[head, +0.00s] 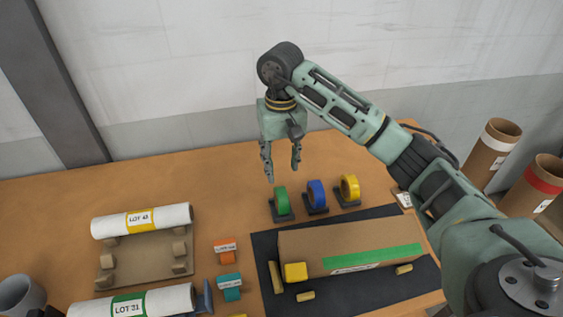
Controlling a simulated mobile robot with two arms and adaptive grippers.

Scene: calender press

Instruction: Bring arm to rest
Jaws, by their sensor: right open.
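My right arm reaches in from the lower right of the head view, bent over the table. Its right gripper (281,170) points down with its two fingers apart and nothing between them. It appears above the back part of the table (190,190), behind and slightly above a green tape roll (280,200). The exact height of the fingertips over the table is hard to tell. My left gripper does not show.
A blue tape roll (317,195) and a yellow one (349,188) stand beside the green one. A long cardboard box (310,242) with green tape lies on a dark mat (262,246). White rolls (140,221) lie left. Tall tubes (490,152) stand right.

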